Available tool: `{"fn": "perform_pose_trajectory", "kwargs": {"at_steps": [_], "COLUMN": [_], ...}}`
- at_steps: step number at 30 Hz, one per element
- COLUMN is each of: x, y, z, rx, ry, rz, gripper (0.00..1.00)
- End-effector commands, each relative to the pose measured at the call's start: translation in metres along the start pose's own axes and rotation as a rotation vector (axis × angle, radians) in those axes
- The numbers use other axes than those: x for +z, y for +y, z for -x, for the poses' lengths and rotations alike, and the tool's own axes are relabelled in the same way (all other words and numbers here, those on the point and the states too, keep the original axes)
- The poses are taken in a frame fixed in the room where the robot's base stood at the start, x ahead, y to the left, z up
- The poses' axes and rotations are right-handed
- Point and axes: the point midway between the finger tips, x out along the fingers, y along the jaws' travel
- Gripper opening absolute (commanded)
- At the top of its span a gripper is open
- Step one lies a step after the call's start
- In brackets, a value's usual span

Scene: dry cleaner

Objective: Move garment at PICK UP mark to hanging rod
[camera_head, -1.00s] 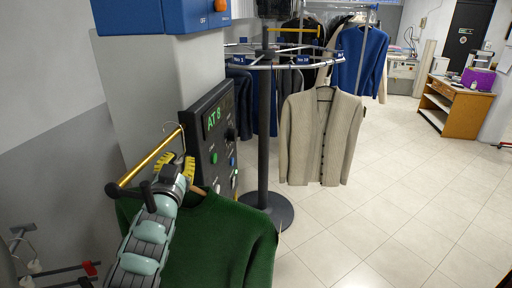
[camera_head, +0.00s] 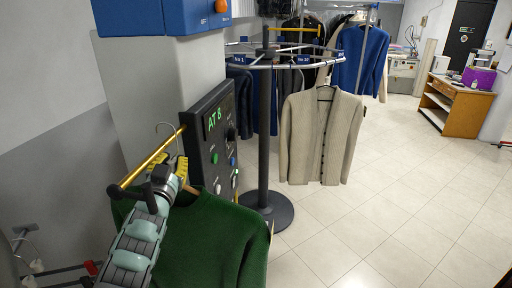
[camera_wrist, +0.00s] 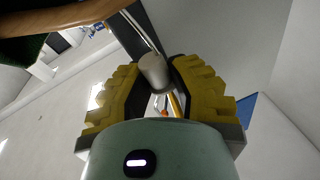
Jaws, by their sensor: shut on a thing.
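My gripper (camera_head: 178,170) has yellow ribbed fingers. It is shut on the neck of a wooden hanger (camera_head: 192,190), below the metal hook (camera_head: 163,128). A dark green sweater (camera_head: 212,240) hangs from this hanger, partly hidden by my arm. In the wrist view, a pale cylindrical hanger neck (camera_wrist: 155,72) sits between the fingers (camera_wrist: 155,88). A short gold rod (camera_head: 150,160) runs right beside the gripper, toward the dark panel. The hook's top shows near the rod; I cannot tell whether it rests on it. No PICK UP mark is legible.
A dark control panel (camera_head: 207,140) reads "AT 8". Behind it a round carousel rail (camera_head: 275,66) on a black post (camera_head: 264,140) holds a beige cardigan (camera_head: 321,135) and other garments. A wooden counter (camera_head: 458,108) stands far right. The tiled floor at right is clear.

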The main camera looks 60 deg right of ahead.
Motion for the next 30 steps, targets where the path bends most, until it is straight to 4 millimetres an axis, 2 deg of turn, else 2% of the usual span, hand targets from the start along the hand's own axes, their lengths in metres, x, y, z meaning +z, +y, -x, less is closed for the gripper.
{"fn": "perform_pose_trajectory", "kwargs": {"at_steps": [30], "x": [0.029], "y": [0.008], "z": [0.004], "rx": [0.001], "ry": [0.005], "rz": [-0.001], "gripper": [0.0]}}
